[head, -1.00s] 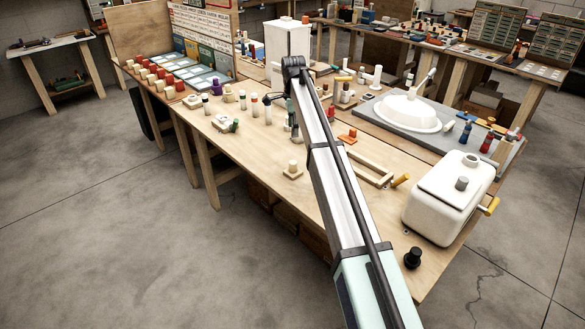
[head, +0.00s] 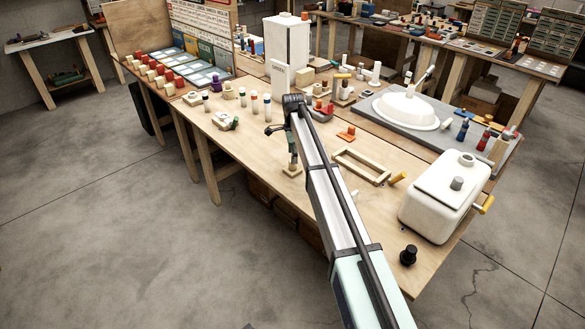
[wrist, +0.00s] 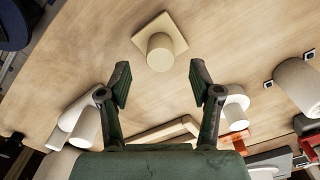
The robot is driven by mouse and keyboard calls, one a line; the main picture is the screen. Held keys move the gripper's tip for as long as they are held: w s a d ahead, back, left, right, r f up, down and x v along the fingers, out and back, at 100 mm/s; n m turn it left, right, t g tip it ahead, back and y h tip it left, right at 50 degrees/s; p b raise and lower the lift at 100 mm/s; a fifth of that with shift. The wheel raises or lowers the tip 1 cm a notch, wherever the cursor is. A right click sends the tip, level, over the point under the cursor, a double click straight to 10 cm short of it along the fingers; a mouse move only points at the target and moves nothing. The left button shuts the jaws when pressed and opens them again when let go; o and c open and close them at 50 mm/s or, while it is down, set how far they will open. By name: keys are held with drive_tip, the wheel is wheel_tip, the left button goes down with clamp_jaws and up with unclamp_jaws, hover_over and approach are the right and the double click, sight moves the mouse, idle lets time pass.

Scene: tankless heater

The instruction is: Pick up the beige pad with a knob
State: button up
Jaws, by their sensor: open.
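The beige pad with a knob (wrist: 173,28) lies on the wooden table near the top of the wrist view. Its square base has a round knob standing on it. In the head view only part of the pad (head: 292,173) shows, near the table's front edge and behind my gripper. My gripper (wrist: 160,78) is open and empty, its two dark green fingers spread apart. The knob lies beyond the fingertips, roughly centred on the gap between them. In the head view my gripper (head: 293,155) hangs down just above the pad.
A wooden frame (head: 362,166) and an orange piece (head: 346,134) lie to the right of the pad. A white tank (head: 437,205) stands at the table's right end. Several small bottles and a tall white box (head: 287,45) stand farther back. Bare table surrounds the pad.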

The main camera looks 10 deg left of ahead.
drive_tip(key=shift+f+p, duration=0.85)
drive_tip(key=shift+f, duration=1.45)
clamp_jaws()
drive_tip(key=shift+a+r, duration=0.1)
drive_tip(key=shift+r, duration=0.1)
wheel_tip(320, 180, up, 20)
drive_tip(key=b, duration=0.5)
drive_tip(key=shift+f, duration=0.15)
drive_tip(key=c, duration=0.8)
unclamp_jaws()
drive_tip(key=c, duration=0.3)
